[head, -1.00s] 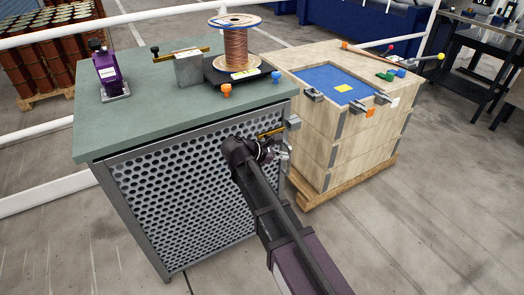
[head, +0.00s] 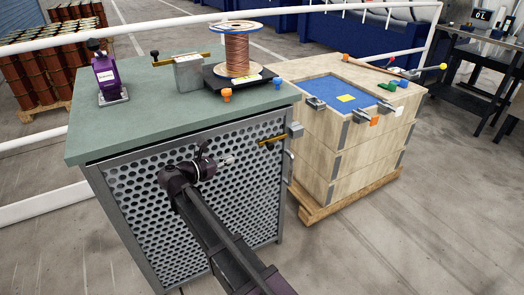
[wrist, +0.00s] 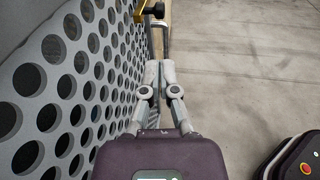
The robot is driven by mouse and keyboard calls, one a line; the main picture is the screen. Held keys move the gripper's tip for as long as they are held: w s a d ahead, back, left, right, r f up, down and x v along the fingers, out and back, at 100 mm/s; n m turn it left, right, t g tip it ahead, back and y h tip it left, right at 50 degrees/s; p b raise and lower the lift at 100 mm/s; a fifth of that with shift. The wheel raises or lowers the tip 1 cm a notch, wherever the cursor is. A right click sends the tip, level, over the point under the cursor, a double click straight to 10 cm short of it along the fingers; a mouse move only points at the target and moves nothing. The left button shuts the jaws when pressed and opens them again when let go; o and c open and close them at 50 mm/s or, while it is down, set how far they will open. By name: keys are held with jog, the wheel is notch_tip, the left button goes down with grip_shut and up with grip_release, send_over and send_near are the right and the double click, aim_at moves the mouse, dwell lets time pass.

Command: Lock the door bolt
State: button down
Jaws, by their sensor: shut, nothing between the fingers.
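The door bolt (head: 271,141) is a brass-yellow bar on the upper right of the perforated cabinet door (head: 215,215). Its right end lies close to a grey bracket (head: 295,130) at the cabinet's edge; whether it enters the bracket cannot be told. A dark knob sits on the bar. Part of the bolt also shows at the top of the wrist view (wrist: 148,10). My gripper (head: 229,160) is shut and empty, left of the bolt and apart from it, in front of the door. Its closed fingertips also show in the wrist view (wrist: 160,68).
A silver door handle (head: 290,163) stands out below the bracket. The green cabinet top (head: 150,125) carries a copper wire spool (head: 237,55), a purple device (head: 107,75) and a grey block (head: 188,72). A wooden crate (head: 345,155) stands right. The floor in front is clear.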

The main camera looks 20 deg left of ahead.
jog(key=shift+w+d, duration=0.1)
jog(key=shift+w, duration=0.05)
jog(key=b+x, duration=0.2)
jog(key=x, duration=1.1)
jog(key=shift+w+d+f, duration=0.1)
jog(key=shift+w+d, duration=0.1)
jog(key=shift+w, duration=0.1)
jog(key=d+r+x, duration=0.1)
jog(key=x, duration=0.5)
jog(key=shift+s, duration=0.25)
jog(key=shift+a, duration=0.1)
jog(key=p, duration=0.2)
send_near(268, 148)
jog(key=shift+s+r, duration=0.4)
jog(key=shift+r, duration=0.15)
